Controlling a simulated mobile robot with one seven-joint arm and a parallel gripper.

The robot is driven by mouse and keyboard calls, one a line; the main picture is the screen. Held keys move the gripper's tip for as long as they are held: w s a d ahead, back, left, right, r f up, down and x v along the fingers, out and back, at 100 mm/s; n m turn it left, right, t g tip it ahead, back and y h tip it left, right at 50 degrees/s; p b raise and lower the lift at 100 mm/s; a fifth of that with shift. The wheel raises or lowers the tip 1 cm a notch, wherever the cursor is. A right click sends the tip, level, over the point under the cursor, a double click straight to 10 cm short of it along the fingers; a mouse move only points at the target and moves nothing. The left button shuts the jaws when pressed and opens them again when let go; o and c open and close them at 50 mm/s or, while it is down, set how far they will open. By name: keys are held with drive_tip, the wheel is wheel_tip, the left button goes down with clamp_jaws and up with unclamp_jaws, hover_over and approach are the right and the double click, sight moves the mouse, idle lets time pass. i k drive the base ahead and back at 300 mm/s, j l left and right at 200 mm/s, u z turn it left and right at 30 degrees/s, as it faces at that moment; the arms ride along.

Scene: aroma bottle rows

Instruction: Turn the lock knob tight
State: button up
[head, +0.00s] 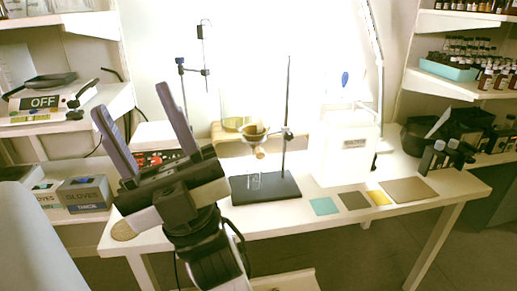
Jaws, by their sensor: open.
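My gripper (130,100) is open and empty, raised above the left part of the white table, with its two purple-grey fingers spread wide and pointing up. A stand with a dark base (266,188) and an upright rod is right of my gripper. A small clamp (286,133) on that rod bears a bowl-shaped holder (254,130). A second, thinner stand behind has a dark clamp joint (205,72) with small blue-grey parts. Small knob-like parts show at both clamps; I cannot tell which is the lock knob or how tight it is. My gripper touches neither stand.
A white box-shaped apparatus (345,148) stands right of the dark base. Coloured square mats (323,206) lie along the front edge of the table (300,222). Glove boxes (84,193) are at left. Bottle shelves (460,75) are at right.

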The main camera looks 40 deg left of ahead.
sight(289, 136)
drive_tip(key=i+j+z, duration=0.15)
drive_tip(key=j+z, duration=0.15)
drive_tip(key=j, duration=0.35)
drive_tip(key=j+z, duration=0.3)
drive_tip(key=j, duration=0.3)
drive_tip(key=i, duration=0.05)
